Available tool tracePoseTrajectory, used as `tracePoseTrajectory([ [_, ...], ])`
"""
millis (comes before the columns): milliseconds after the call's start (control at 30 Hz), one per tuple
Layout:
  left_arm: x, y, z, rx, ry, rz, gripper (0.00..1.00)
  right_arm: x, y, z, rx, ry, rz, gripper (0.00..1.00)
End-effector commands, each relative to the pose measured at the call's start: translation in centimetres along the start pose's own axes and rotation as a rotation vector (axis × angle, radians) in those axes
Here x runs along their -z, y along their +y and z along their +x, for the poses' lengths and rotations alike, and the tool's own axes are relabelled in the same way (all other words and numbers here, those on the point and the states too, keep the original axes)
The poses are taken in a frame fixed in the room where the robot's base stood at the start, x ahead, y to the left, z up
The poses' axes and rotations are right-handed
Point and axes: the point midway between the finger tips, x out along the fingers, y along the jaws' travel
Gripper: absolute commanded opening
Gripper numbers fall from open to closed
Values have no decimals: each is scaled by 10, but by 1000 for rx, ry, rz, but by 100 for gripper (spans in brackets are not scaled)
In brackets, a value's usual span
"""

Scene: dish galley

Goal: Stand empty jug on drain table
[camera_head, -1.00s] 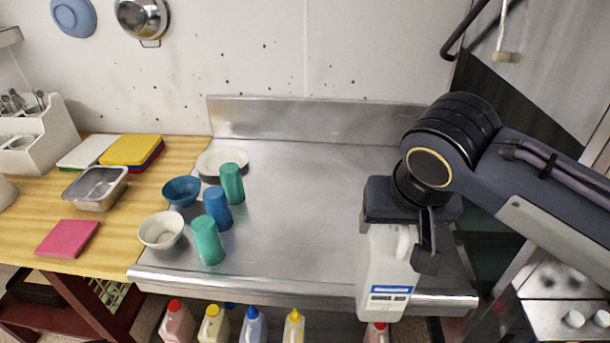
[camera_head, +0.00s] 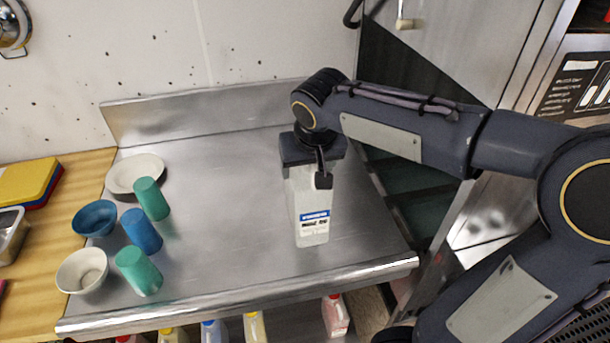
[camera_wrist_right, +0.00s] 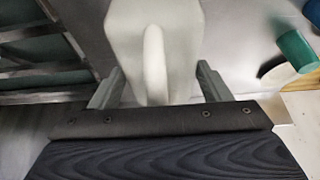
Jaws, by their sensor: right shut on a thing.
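The jug (camera_head: 308,222) is translucent white with a blue and white label, and it is upright in my right gripper (camera_head: 320,178). The gripper is shut on the jug's upper part from above. In the right wrist view the jug's handle (camera_wrist_right: 154,62) lies between the two fingers (camera_wrist_right: 160,88). The steel drain table (camera_head: 225,200) is under and behind the jug. I cannot tell whether the jug's base touches the table top or hangs just above it. My left gripper does not show.
Green cups (camera_head: 138,271), a blue cup (camera_head: 141,231), a blue bowl (camera_head: 95,218), a white bowl (camera_head: 82,271) and a plate (camera_head: 135,174) stand at the table's left end. The middle is clear. Several bottles (camera_head: 336,315) stand below the front edge.

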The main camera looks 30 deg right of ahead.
Motion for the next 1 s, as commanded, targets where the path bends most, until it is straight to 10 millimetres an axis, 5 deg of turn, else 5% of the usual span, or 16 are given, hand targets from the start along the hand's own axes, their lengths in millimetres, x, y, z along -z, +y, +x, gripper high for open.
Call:
tracePoseTrajectory([
  [300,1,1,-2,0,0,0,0,11,2,36,-3,-1,2,29],
  [500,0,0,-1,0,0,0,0,1,2,62,0,-2,0,29],
  [900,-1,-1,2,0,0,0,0,-2,2,68,2,1,2,29],
  [933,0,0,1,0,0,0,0,-1,2,67,2,1,2,75],
  [1000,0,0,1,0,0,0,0,-1,2,66,2,1,1,84],
])
